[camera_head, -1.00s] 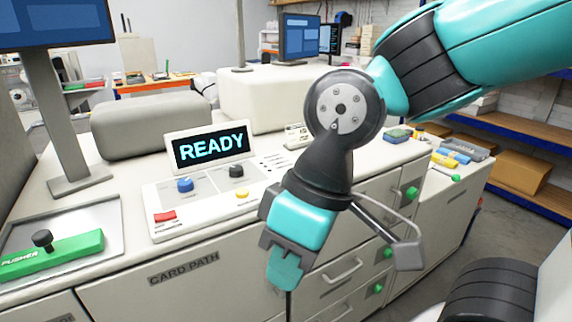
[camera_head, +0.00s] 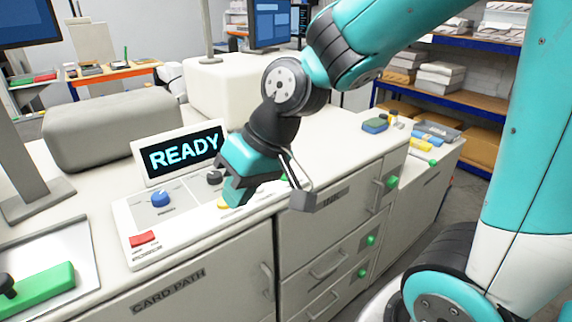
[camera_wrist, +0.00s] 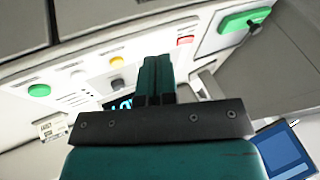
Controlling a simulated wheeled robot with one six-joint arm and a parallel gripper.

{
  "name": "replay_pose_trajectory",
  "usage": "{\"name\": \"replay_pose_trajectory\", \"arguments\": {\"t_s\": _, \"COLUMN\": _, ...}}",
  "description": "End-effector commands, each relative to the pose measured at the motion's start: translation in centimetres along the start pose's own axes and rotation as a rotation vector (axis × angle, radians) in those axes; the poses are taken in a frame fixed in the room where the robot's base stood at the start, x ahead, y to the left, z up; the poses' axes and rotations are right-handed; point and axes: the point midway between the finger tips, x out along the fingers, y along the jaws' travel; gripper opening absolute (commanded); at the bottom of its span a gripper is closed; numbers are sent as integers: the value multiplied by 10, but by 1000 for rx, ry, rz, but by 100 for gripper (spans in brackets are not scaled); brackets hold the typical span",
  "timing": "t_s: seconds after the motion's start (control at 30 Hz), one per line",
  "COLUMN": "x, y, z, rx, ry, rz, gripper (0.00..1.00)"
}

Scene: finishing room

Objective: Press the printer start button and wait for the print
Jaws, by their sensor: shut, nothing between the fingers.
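The printer's control panel (camera_head: 185,218) lies on the white machine top, with a lit display (camera_head: 183,152) reading READY. It carries a blue knob (camera_head: 160,198), a dark knob (camera_head: 214,177), a red button (camera_head: 142,239) and a yellow button (camera_head: 222,205). The yellow button is partly behind my fingertips. A green round button (camera_wrist: 38,90) shows at the left in the wrist view. I cannot read which button is start. My gripper (camera_head: 232,195) is shut and empty over the panel's right part. In the wrist view, its fingers (camera_wrist: 157,78) hide part of the display.
A green pusher (camera_head: 48,287) sits in a tray at the front left. A monitor stands at the far left. A grey rounded cover (camera_head: 110,128) lies behind the panel. Cabinet fronts with handles and green knobs (camera_head: 392,182) are below and right.

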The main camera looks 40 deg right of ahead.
Motion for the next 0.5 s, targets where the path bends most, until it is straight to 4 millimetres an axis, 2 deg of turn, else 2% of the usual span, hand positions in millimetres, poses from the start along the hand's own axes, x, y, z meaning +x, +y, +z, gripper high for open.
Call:
{"name": "replay_pose_trajectory", "arguments": {"t_s": 0.03, "x": -10, "y": 24, "z": -29, "rx": 109, "ry": 64, "rz": 20, "gripper": 0}}
{"name": "replay_pose_trajectory", "arguments": {"t_s": 0.1, "x": -14, "y": 61, "z": -60, "rx": 237, "ry": 166, "rz": 45, "gripper": 0}}
{"name": "replay_pose_trajectory", "arguments": {"t_s": 0.2, "x": -22, "y": 116, "z": -92, "rx": 395, "ry": 303, "rz": 85, "gripper": 0}}
{"name": "replay_pose_trajectory", "arguments": {"t_s": 0.3, "x": -30, "y": 167, "z": -109, "rx": 521, "ry": 416, "rz": 123, "gripper": 0}}
{"name": "replay_pose_trajectory", "arguments": {"t_s": 0.4, "x": -38, "y": 205, "z": -116, "rx": 608, "ry": 501, "rz": 152, "gripper": 0}}
{"name": "replay_pose_trajectory", "arguments": {"t_s": 0.5, "x": -42, "y": 228, "z": -119, "rx": 659, "ry": 554, "rz": 171, "gripper": 0}}
